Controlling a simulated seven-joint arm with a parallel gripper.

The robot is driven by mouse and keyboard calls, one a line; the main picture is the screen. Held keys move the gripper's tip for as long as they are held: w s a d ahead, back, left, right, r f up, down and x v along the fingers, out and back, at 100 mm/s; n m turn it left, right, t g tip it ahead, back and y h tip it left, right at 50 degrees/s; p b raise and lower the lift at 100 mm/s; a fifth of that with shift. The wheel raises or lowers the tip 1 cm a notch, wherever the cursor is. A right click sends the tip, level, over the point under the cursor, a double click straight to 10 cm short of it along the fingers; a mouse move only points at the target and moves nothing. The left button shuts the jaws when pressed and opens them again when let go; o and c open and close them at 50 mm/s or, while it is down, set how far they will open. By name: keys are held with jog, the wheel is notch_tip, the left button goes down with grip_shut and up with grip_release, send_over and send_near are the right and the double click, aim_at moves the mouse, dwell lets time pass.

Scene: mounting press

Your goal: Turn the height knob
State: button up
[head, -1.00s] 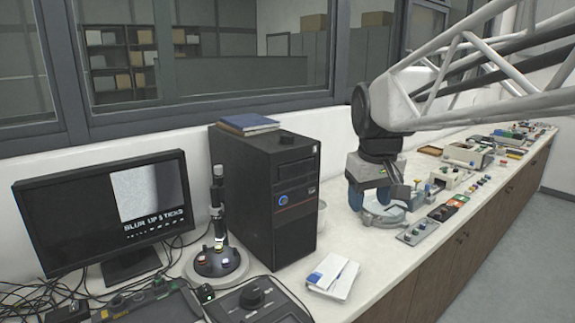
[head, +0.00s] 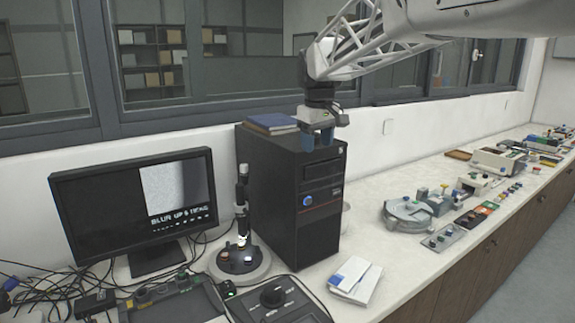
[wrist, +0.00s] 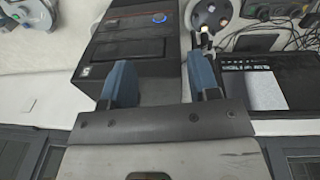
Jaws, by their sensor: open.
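My gripper (head: 318,140) hangs over the front of the black computer tower (head: 290,195), fingers pointing down, open and empty. In the wrist view, my gripper (wrist: 162,82) shows two blue fingers apart with the tower (wrist: 140,35) between and beyond them. A dark upright device (head: 240,225) with a round base and small coloured buttons stands left of the tower. It also shows at the top of the wrist view (wrist: 210,14). A black control box with a round knob (head: 272,297) lies in front of it. I cannot tell which part is the height knob.
A monitor (head: 135,205) stands at the left with tangled cables below it. Blue books (head: 272,122) lie on the tower. A white and blue notepad (head: 355,278) lies right of the control box. A round grey device (head: 408,214) and several small parts fill the right bench.

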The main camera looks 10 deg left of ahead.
jog(key=w+a+f+n, duration=0.1)
jog(key=w+a+n, duration=0.1)
jog(key=w+a, duration=0.5)
jog(key=w+a+n, duration=0.2)
jog(key=w+a, duration=0.1)
jog(key=a, duration=0.8)
jog(key=n+g, duration=0.1)
send_over(244, 165)
notch_tip(244, 165, down, 4)
jog(key=shift+s+d+f, duration=0.1)
jog(key=shift+d, duration=0.05)
jog(key=shift+a+f+n, duration=0.2)
jog(key=shift+f+n, duration=0.1)
jog(key=shift+f, duration=0.05)
jog(key=shift+f, duration=0.1)
jog(key=shift+w+f, duration=0.2)
jog(key=shift+f, duration=3.65)
jog(key=c, duration=0.9)
